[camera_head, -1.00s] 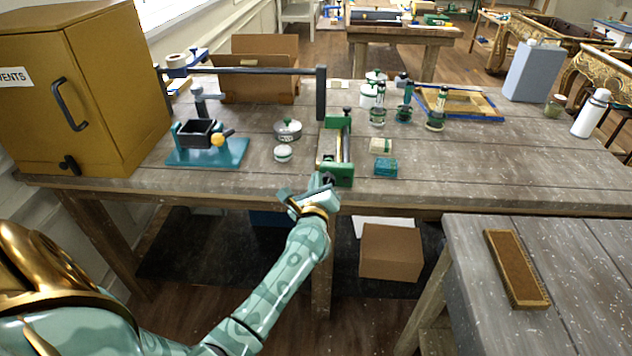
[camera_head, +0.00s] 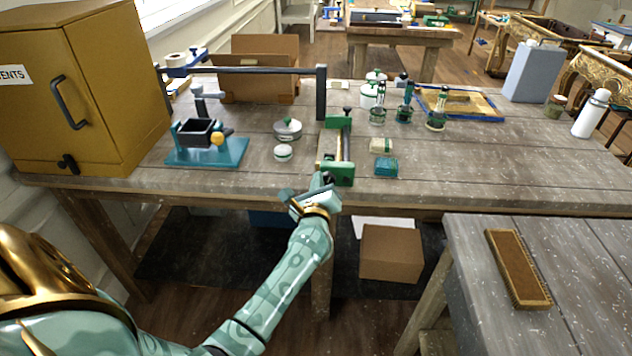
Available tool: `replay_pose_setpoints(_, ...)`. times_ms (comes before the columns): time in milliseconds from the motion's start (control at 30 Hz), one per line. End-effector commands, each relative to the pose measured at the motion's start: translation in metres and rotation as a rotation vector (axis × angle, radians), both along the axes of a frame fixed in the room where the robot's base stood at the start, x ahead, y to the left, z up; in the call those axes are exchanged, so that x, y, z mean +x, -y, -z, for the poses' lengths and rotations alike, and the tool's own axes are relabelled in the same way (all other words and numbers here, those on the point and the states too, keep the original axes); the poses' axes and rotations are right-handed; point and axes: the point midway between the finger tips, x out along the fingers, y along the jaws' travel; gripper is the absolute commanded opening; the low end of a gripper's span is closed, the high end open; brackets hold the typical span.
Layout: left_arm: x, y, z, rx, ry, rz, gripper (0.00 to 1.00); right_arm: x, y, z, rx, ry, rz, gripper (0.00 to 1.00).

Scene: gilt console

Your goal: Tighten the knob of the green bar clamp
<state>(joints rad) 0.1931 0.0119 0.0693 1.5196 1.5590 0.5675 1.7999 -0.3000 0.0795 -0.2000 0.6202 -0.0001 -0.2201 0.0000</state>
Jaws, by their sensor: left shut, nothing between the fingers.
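The green bar clamp (camera_head: 338,172) lies on the wooden bench near its front edge, with a bar running back to a second green jaw (camera_head: 338,122). A small dark knob shows on top of the far jaw. My left gripper (camera_head: 318,186) is at the bench's front edge, right at the near left end of the clamp. Its fingers are shut, and I see nothing held in them. A dark part at the fingertips may be the clamp's near knob; I cannot tell whether they touch it. My right gripper is not in view.
A yellow cabinet (camera_head: 85,90) stands at the left, beside a teal-based fixture (camera_head: 215,152). A round tin (camera_head: 288,129) and a small white jar (camera_head: 283,152) are left of the clamp. Small boxes (camera_head: 386,166) sit close on its right.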

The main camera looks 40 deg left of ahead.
Motion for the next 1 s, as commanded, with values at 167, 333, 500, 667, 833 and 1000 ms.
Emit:
replay_pose_setpoints(167, 0.0, 0.008, 0.01, -0.008, -0.016, 0.015, 0.0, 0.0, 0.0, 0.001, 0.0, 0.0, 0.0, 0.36)
replay_pose_setpoints(333, 0.0, 0.008, 0.01, -0.009, -0.018, 0.016, 0.0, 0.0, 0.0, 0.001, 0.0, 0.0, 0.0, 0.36)
replay_pose_setpoints(500, 0.0, 0.01, 0.008, -0.009, -0.019, 0.017, 0.0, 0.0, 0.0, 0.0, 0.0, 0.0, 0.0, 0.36)
replay_pose_setpoints(667, 0.002, 0.012, 0.006, -0.009, -0.017, 0.016, 0.0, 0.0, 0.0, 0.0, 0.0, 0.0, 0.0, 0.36)
replay_pose_setpoints(833, 0.004, 0.016, 0.004, -0.01, -0.018, 0.017, 0.0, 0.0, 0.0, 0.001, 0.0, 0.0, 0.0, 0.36)
replay_pose_setpoints(1000, 0.005, 0.017, 0.002, -0.011, -0.019, 0.016, 0.0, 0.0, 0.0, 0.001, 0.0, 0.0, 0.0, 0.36)
